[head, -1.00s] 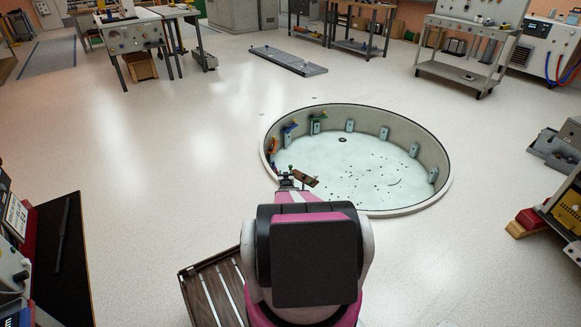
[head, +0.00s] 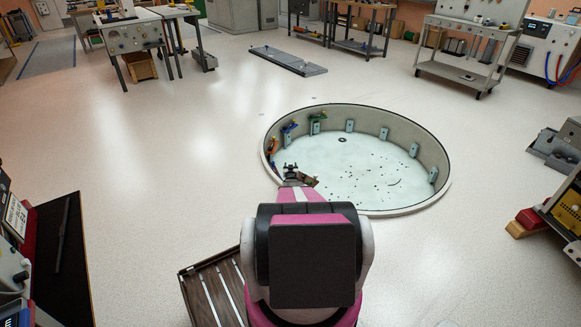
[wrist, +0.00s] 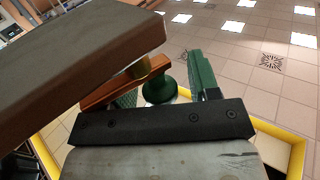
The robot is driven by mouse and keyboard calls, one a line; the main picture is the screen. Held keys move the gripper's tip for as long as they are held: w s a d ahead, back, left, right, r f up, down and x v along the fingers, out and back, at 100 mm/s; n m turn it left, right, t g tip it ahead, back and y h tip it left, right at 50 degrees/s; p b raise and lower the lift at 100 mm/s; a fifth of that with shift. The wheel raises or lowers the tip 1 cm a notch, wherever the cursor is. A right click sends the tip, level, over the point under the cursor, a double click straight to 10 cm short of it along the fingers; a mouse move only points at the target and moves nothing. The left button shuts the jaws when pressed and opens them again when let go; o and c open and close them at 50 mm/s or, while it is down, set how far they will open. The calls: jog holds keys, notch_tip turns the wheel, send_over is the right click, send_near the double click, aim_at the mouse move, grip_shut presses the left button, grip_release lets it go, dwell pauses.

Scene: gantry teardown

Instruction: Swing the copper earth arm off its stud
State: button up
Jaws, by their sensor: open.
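The copper earth arm (wrist: 85,65) is a thick slab with a dull brown face and a copper-coloured edge, very close across the upper left of the wrist view. In the head view a small brown part of it (head: 309,181) shows just right of my gripper (head: 290,170). In the wrist view my gripper (wrist: 165,85) is open, its green right finger clear and its left finger mostly hidden behind copper. A green knob-like post (wrist: 159,87), possibly the stud, stands between the fingers with a brass collar (wrist: 150,68) beside it. I cannot tell whether they touch.
The round pit (head: 440,200) has a raised rim and several small blocks along its inner wall. A slatted wooden platform (head: 215,290) is beside my base. A flat grey panel (head: 288,60) lies on the floor beyond.

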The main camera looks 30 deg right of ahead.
jog(key=shift+w+d, duration=0.2)
jog(key=shift+w, duration=0.15)
jog(key=c, duration=0.9)
